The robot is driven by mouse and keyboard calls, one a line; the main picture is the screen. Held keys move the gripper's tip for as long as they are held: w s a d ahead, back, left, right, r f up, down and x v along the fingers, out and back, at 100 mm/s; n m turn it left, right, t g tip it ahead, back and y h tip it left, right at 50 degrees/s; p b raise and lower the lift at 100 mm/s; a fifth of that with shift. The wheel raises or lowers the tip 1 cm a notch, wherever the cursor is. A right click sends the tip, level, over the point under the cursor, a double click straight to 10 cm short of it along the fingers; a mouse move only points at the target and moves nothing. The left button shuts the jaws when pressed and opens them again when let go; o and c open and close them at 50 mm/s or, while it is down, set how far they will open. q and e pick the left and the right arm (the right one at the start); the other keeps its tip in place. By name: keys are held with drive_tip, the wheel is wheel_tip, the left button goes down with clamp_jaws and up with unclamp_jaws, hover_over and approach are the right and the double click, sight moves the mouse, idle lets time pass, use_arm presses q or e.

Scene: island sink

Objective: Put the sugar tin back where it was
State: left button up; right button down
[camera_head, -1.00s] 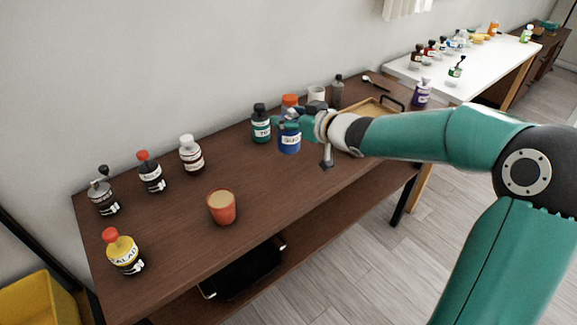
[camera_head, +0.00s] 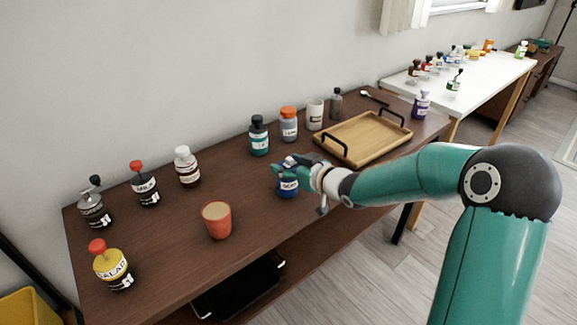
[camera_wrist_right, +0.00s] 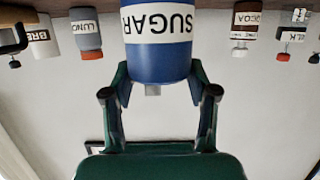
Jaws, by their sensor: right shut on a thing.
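The sugar tin (camera_head: 288,188) is a small blue tin with a white label. It is over the front middle of the brown table (camera_head: 160,250), right of the orange cup. In the right wrist view the tin (camera_wrist_right: 158,65) appears upside down, its label reading SUGAR. My right gripper (camera_head: 292,166) is shut on the tin near its top, and the fingers (camera_wrist_right: 157,88) lie on both sides of it. I cannot tell whether the tin's base touches the table. My left gripper is not in view.
Behind the tin stand a teal bottle (camera_head: 259,138), a grey jar with orange lid (camera_head: 289,126) and a white canister (camera_head: 314,115). A wooden tray (camera_head: 365,140) is to the right. The orange cup (camera_head: 217,221) stands left. Table between tin and bottles is clear.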

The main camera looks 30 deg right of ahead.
drive_tip(key=shift+f, duration=0.1)
drive_tip(key=shift+c, duration=1.6)
unclamp_jaws()
drive_tip(key=shift+s+r, duration=0.1)
drive_tip(key=shift+r, duration=0.1)
drive_tip(key=p+v, duration=0.1)
drive_tip(key=v, duration=1.1)
drive_tip(key=shift+f, duration=0.15)
